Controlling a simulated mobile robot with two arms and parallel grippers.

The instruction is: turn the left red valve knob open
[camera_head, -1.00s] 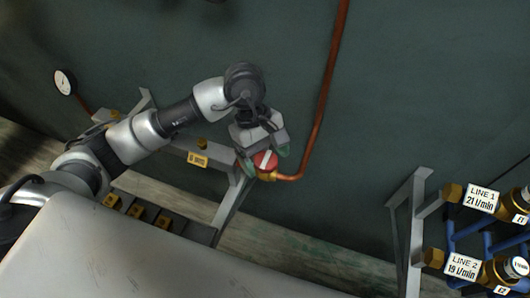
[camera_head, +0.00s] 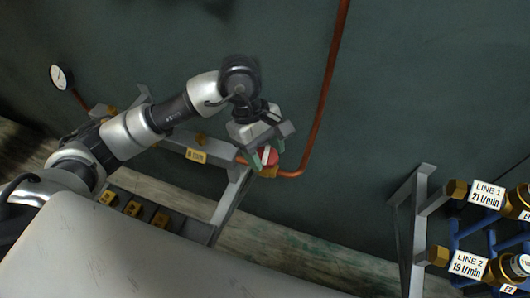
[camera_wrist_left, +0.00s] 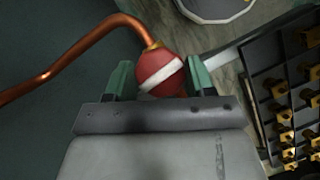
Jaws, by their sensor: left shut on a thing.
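The red valve knob (camera_head: 271,158) with a white stripe sits at the lower end of a bent copper pipe (camera_head: 323,100), by a brass fitting (camera_head: 268,172). My left gripper (camera_head: 264,157) is at the knob, with its green fingers on either side of it. In the left wrist view, the round red knob (camera_wrist_left: 168,84) lies between the two green fingertips (camera_wrist_left: 161,78), its white stripe running slantwise. My left gripper is shut on the knob. Part of the knob is hidden by the fingers in the head view. My right gripper is not in view.
A round gauge (camera_head: 61,77) is at far left. At right are brass fittings with LINE 1 (camera_head: 487,195) and LINE 2 (camera_head: 467,264) labels on a grey stand (camera_head: 408,220). The dark wall is bare between them.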

